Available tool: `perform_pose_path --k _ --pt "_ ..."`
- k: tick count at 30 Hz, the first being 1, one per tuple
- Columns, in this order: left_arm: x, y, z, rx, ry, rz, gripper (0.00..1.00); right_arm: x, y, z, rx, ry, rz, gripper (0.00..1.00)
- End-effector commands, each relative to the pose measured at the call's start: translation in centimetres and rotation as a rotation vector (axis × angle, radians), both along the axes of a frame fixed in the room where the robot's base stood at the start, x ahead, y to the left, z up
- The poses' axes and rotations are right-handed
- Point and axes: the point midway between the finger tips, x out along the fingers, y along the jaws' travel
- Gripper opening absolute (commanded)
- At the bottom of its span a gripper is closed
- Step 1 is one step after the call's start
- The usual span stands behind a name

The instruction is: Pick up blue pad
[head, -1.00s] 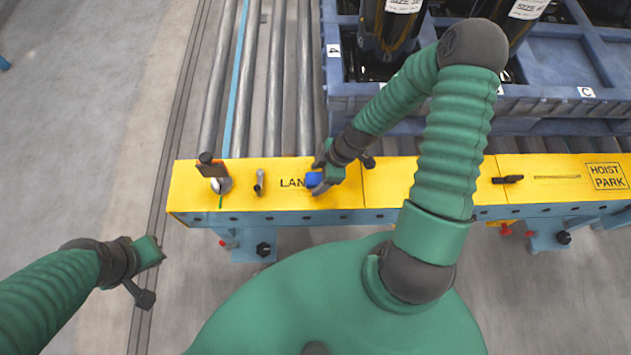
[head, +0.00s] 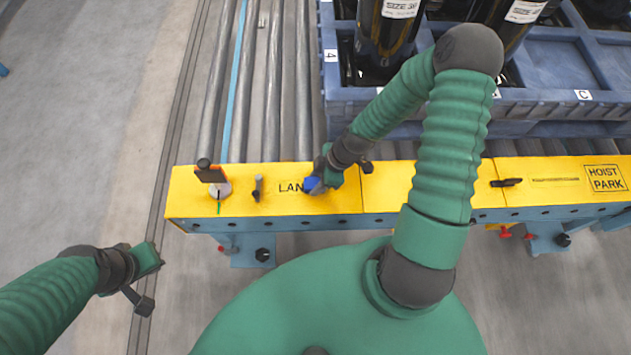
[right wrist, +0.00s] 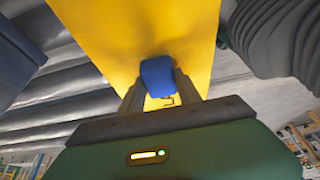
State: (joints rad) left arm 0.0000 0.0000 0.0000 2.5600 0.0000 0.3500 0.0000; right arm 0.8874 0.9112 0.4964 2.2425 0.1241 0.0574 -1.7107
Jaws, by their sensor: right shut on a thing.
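The blue pad (head: 312,184) is a small blue block at the yellow rail (head: 384,188), over the end of the lettering "LAN". My right gripper (head: 318,180) is shut on it. In the right wrist view the pad (right wrist: 157,77) sits between the two fingertips (right wrist: 160,88), with the yellow surface behind it. I cannot tell whether the pad still touches the rail. My left gripper (head: 150,278) hangs at the lower left over the floor, away from the rail; its fingers do not show clearly.
A black handle (head: 507,182) is at the right.

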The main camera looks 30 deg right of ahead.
Motion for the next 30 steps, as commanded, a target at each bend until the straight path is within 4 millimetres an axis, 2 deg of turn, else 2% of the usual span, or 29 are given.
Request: perform_pose_path --k 10,14,22,24,27,30 --pt "0.0 0.0 1.8 0.000 0.000 0.000 0.00 -0.2 -0.1 3.9 0.000 0.000 -0.001 0.02" --pt "0.0 0.0 2.2 0.000 0.000 0.000 0.00 -3.1 -0.6 3.9 0.003 0.003 -0.005 0.02" --pt "0.0 0.0 3.7 0.000 0.000 0.000 0.00 -11.1 -1.9 4.8 0.004 0.003 -0.008 0.02" --pt "0.0 0.0 6.0 0.000 0.000 0.000 0.00 -12.9 -2.2 5.7 0.005 0.005 -0.006 0.02" --pt "0.0 0.0 7.3 0.000 -0.001 0.000 0.00 -14.5 -2.6 5.6 0.005 0.004 -0.003 0.02" --pt "0.0 0.0 7.8 0.000 0.000 0.000 0.00 -15.4 -2.8 5.3 0.002 0.002 -0.002 0.02"
